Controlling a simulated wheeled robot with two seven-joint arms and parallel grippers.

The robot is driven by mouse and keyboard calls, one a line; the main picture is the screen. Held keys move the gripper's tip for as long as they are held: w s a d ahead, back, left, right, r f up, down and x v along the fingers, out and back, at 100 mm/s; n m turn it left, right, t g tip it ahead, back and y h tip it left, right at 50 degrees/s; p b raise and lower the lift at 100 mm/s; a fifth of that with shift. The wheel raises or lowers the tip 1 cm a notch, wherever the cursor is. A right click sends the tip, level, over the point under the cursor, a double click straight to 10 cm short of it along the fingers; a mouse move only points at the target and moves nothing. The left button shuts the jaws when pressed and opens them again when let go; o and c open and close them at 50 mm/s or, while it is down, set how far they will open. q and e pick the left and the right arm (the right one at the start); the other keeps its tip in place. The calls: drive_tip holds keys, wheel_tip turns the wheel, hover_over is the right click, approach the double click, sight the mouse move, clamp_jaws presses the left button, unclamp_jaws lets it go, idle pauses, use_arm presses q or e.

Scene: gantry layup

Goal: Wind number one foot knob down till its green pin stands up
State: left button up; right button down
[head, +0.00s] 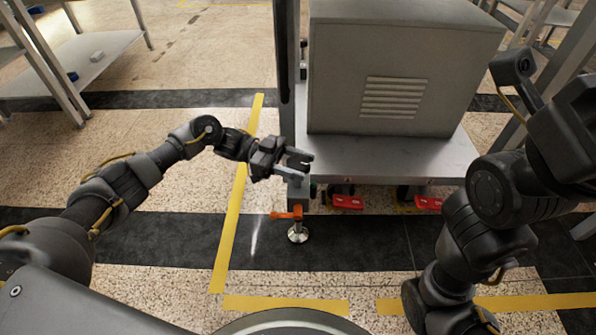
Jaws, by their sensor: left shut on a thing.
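The foot stands under the near left corner of the grey machine stand. It has an orange lever-like part (286,215) and a round metal foot pad (298,235) on the floor. My left gripper (302,164) reaches in from the left to the stand's corner, above the orange part. Its fingers are shut around a small dark knob-like piece, mostly hidden between them. A small dark green bit (313,190) shows just below and right of the fingers; I cannot tell whether it is the pin or whether it stands up. No number is readable. My right gripper is not in view.
A grey vented cabinet (400,65) stands on the metal stand top (390,160). Two red pedal-like parts (348,202) (428,203) sit under its front edge. A dark post rises behind my left gripper. Yellow tape (232,225) marks the floor, which is clear at left.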

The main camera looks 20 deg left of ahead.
use_arm(q)
drive_tip(key=shift+d+g, duration=0.1)
drive_tip(key=shift+g, duration=0.3)
drive_tip(key=o, duration=1)
drive_tip(key=a, duration=0.3)
drive_tip(key=w+a, duration=0.1)
drive_tip(key=a, duration=0.6)
drive_tip(key=shift+w+a, duration=0.2)
drive_tip(key=shift+a, duration=0.2)
